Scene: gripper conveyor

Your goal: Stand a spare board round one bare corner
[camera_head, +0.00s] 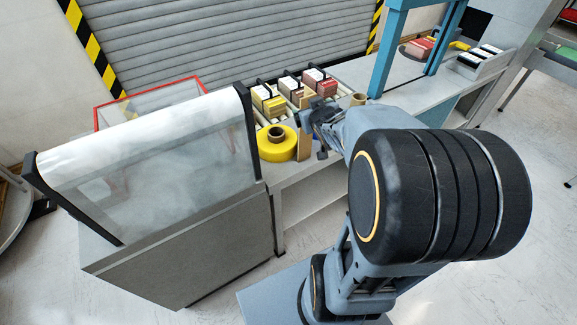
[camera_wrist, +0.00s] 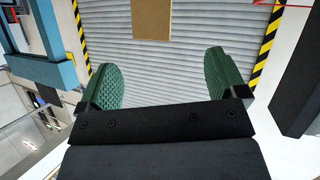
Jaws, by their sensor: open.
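Three strapped packages stand in a row on the roller conveyor in the head view: a yellow-and-brown one (camera_head: 268,100), a white-and-brown one (camera_head: 296,92) and a red-and-brown one (camera_head: 320,82). Their corners are too small to tell which are bare. A tan board (camera_head: 305,147) stands upright in front of them, beside the yellow tape roll. My gripper (camera_head: 312,136) is close to its right side. In the wrist view my gripper (camera_wrist: 163,82) has its green pads wide apart with nothing between them. A tan board (camera_wrist: 152,18) shows beyond the fingertips.
A large yellow tape roll (camera_head: 277,143) lies on the bench. A small tan roll (camera_head: 357,99) sits right of my gripper. A clear guard (camera_head: 160,155) bounds the left, and a blue frame (camera_head: 388,50) rises on the right.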

